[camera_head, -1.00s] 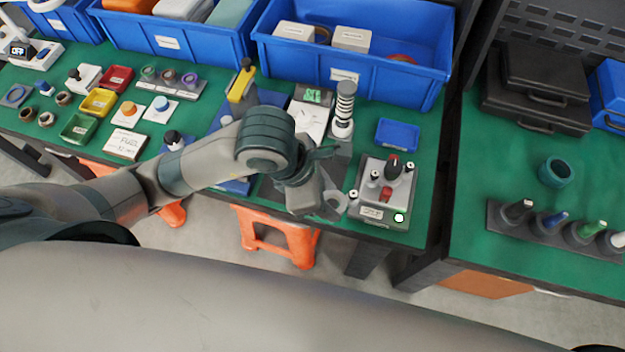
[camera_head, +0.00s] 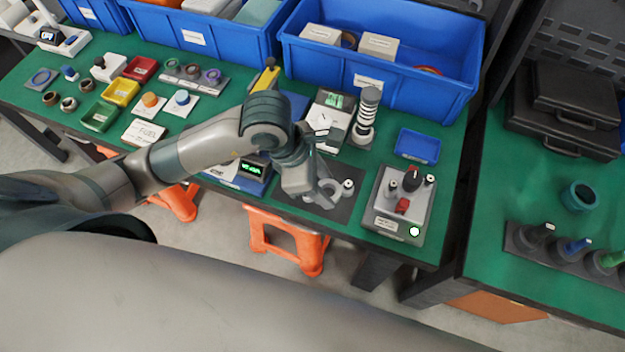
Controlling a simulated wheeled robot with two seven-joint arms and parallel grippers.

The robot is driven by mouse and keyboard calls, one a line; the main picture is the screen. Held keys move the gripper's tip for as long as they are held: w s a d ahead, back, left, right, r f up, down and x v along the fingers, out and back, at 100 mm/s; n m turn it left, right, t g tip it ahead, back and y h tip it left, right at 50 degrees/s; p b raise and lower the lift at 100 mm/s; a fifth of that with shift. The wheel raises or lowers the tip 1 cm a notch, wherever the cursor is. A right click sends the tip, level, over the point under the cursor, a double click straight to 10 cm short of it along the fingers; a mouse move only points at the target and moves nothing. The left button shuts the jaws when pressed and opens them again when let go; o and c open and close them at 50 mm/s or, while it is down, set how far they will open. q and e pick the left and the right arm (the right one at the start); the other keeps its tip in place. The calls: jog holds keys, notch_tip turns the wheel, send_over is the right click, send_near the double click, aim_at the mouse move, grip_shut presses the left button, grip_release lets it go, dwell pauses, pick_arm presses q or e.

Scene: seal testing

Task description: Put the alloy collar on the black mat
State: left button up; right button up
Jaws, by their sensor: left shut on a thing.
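The alloy collar (camera_head: 327,191) is a light grey ring at the tip of my left gripper (camera_head: 313,191). My left gripper is shut on it, and the gripper body hides part of the ring. The black mat (camera_head: 343,207) is a dark patch near the front edge of the green bench, left of the grey device with knobs. The collar is over the mat; I cannot tell whether it touches it. My right gripper is not in view.
A small black-and-white piece (camera_head: 347,186) stands right beside the collar. A grey device with a red knob (camera_head: 398,207) is to the right, a ringed post (camera_head: 366,115) behind. A blue tray (camera_head: 417,145) and large blue bin (camera_head: 380,75) lie farther back.

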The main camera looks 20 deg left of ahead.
pick_arm(q)
jog(key=w+a+f, duration=0.1)
jog(key=a, duration=0.1)
jog(key=w+a+f+p, duration=0.1)
jog(key=w+f, duration=0.1)
jog(key=shift+w+a, duration=0.1)
jog(key=shift+a, duration=0.25)
notch_tip(320, 180, down, 3)
jog(key=shift+f+p, duration=0.2)
jog(key=shift+p, duration=0.7)
jog(key=shift+f, duration=0.2)
jog(key=shift+f, duration=0.1)
jog(key=shift+f, duration=0.1)
jog(key=o, duration=1)
